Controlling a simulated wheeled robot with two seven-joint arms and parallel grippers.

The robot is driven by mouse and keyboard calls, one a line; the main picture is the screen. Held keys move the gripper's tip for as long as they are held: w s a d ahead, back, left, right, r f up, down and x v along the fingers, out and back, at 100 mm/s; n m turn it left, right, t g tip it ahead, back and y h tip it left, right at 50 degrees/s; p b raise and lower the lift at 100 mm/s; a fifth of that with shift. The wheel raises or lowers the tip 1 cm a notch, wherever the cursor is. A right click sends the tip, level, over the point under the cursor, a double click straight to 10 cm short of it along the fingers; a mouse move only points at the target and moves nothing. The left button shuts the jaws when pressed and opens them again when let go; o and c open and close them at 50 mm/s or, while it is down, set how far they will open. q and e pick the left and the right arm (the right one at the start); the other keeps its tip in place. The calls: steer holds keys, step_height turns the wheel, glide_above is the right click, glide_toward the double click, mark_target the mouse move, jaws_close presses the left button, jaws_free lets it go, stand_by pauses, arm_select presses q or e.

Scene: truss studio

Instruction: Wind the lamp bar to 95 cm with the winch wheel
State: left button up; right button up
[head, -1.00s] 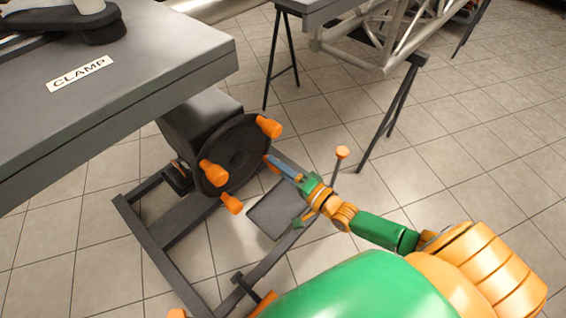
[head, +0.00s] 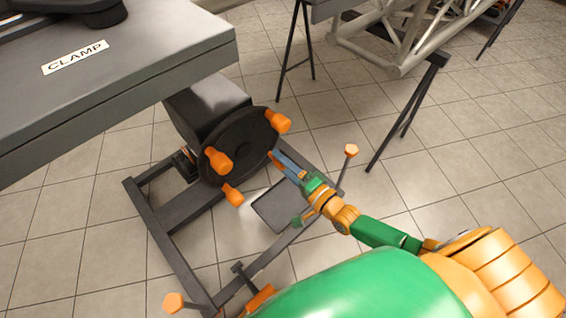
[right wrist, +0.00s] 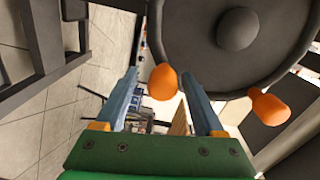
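The winch wheel (head: 243,148) is a dark disc with orange knobs on its face, mounted on a dark drum housing under the bench. Three knobs show in the head view: upper right (head: 279,121), left (head: 218,161) and bottom (head: 232,195). My right gripper (head: 282,162) is at the wheel's right rim. In the right wrist view its two blue fingers (right wrist: 160,88) are apart. One orange knob (right wrist: 163,82) appears in the gap between the fingertips; contact cannot be told. Another knob (right wrist: 268,106) lies right of them. My left gripper is out of view. I cannot identify the lamp bar.
A grey bench (head: 150,60) with a CLAMP label (head: 76,57) overhangs the wheel from the left. The winch's dark floor frame (head: 175,255) lies below. An orange-tipped lever (head: 350,151) stands right of my gripper. A metal truss (head: 395,45) rests on trestles behind. Open tiled floor lies right.

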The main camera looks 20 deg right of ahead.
arm_select(q)
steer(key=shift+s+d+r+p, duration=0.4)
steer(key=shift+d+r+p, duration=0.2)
steer(key=shift+p, duration=0.15)
arm_select(e)
steer(key=v, duration=0.7)
